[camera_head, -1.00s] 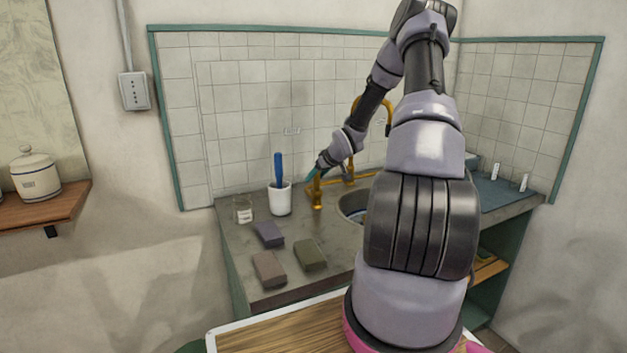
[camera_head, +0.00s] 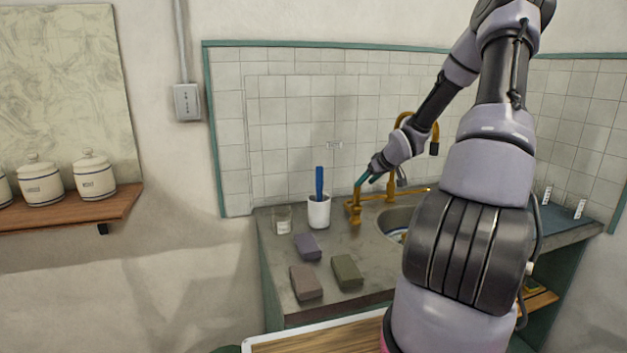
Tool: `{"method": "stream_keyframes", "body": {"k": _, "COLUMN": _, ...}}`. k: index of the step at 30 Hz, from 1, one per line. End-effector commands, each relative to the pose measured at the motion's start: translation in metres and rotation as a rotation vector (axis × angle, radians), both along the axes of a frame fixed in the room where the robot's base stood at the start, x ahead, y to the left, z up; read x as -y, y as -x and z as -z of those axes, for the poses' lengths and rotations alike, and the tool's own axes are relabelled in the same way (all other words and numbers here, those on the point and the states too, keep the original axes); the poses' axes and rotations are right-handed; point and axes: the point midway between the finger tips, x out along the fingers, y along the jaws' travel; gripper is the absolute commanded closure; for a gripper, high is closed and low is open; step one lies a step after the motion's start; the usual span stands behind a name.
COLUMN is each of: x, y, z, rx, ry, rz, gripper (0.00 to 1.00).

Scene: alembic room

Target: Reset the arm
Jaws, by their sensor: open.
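My arm rises on the right of the head view and bends down towards the sink. My gripper (camera_head: 367,181) is open, its teal fingers beside the brass tap fixture (camera_head: 356,208) at the back of the counter. It appears empty; I cannot tell whether the fingers touch the fixture. My arm hides part of the sink (camera_head: 396,220) and the right side of the counter.
A white cup (camera_head: 318,212) with a blue-handled item (camera_head: 319,182) and a glass jar (camera_head: 282,221) stand left of the tap. Purple (camera_head: 308,247), brown (camera_head: 306,282) and green (camera_head: 347,271) blocks lie in front. Canisters (camera_head: 94,177) stand on a wooden shelf (camera_head: 120,203).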

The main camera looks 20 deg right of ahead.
Motion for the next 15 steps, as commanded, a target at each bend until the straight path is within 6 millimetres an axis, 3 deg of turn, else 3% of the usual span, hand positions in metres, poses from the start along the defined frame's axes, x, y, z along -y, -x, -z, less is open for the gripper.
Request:
{"method": "stream_keyframes", "body": {"k": 4, "x": -0.003, "y": 0.003, "z": -0.007, "rx": -0.013, "ry": 0.018, "rz": 0.004, "gripper": 0.39}}
{"method": "stream_keyframes", "body": {"k": 7, "x": -0.010, "y": 0.011, "z": -0.023, "rx": -0.050, "ry": 0.057, "rz": 0.021, "gripper": 0.39}}
{"method": "stream_keyframes", "body": {"k": 15, "x": -0.041, "y": 0.064, "z": -0.106, "rx": -0.159, "ry": 0.171, "rz": 0.161, "gripper": 0.39}}
